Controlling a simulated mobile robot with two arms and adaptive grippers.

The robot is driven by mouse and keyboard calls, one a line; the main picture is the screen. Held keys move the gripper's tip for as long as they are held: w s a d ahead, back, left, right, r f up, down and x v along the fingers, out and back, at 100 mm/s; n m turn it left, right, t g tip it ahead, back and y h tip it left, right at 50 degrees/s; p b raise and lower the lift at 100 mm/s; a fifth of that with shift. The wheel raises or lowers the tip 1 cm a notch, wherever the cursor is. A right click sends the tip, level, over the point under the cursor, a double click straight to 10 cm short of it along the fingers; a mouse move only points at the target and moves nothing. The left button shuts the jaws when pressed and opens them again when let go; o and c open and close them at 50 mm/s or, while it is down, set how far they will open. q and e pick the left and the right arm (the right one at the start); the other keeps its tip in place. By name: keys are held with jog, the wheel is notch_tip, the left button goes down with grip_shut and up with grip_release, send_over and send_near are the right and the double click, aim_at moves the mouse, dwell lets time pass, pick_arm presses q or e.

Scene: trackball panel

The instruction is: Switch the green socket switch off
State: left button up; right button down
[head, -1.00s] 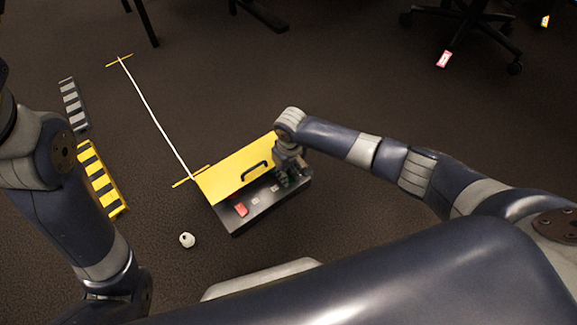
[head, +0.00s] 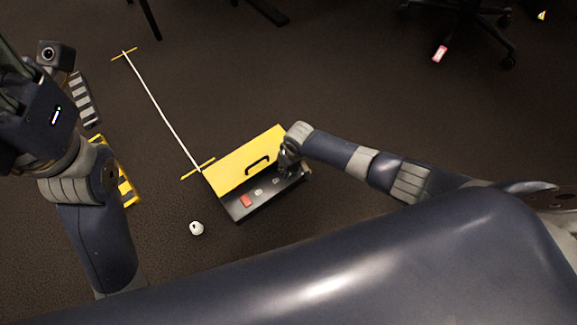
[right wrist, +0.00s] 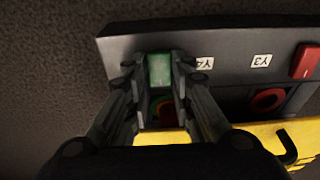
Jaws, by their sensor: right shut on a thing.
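The green socket switch (right wrist: 159,70) is at the end of a dark panel in the right wrist view, beside the label Y4. My right gripper (right wrist: 158,62) has a finger on each side of it and is shut on it. In the head view my right gripper (head: 288,167) is at the right end of the yellow-and-black box (head: 238,165), and the green switch is hidden there. My left gripper (head: 12,90) is at the left edge of the head view, partly cut off, far from the box; its fingers are unclear.
A red switch (head: 246,201) is at the panel's other end; it also shows in the right wrist view (right wrist: 306,60). The box has a black handle (head: 257,164). A small white ball (head: 196,228) lies on the floor nearby. A white line (head: 160,110) runs away from the box.

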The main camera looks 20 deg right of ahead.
jog(key=c, duration=1.4)
grip_release()
jog(key=shift+s+d, duration=0.1)
jog(key=shift+s, duration=0.15)
notch_tip(320, 180, up, 12)
jog(key=s, duration=0.2)
jog(key=shift+d+f, duration=0.15)
jog(key=shift+d, duration=0.25)
